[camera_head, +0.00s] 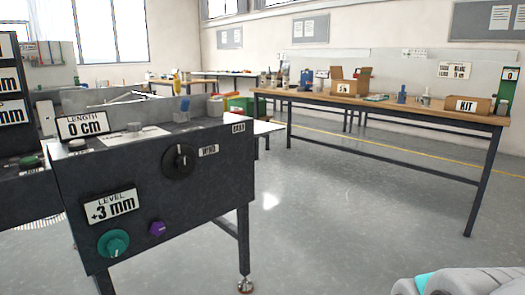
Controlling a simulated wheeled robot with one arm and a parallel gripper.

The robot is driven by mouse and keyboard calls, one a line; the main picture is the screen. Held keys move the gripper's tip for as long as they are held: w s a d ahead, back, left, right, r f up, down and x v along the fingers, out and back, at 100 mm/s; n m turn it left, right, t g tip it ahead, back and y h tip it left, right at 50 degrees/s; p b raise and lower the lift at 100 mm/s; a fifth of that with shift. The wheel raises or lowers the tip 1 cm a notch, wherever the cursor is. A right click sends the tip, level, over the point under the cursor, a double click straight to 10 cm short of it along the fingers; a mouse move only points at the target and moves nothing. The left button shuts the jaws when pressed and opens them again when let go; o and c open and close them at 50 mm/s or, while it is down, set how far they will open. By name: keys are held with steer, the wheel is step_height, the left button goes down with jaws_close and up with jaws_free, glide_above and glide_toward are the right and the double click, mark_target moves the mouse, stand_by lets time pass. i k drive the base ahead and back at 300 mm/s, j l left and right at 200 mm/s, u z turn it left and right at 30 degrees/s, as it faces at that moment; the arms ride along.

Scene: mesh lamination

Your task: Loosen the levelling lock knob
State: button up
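A dark machine cabinet (150,185) stands at the left. Its front carries a "LEVEL +3 mm" display (110,205). Below the display are a large teal knob (113,243) and, to its right, a smaller purple knob (157,228). Neither knob has a readable label, so I cannot tell from markings which is the levelling lock. Nothing touches the knobs. A grey and teal part of my arm shows at the bottom right corner, well apart from the cabinet; no gripper fingers are visible.
A "LENGTH 0 cm" display (82,124) stands on the cabinet top. A long workbench (385,103) at the back right holds a cardboard box (350,84), a kit box (468,105) and small items. The grey floor (330,220) between cabinet and bench is clear.

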mark_target(156, 229)
steer(key=u, duration=1.3)
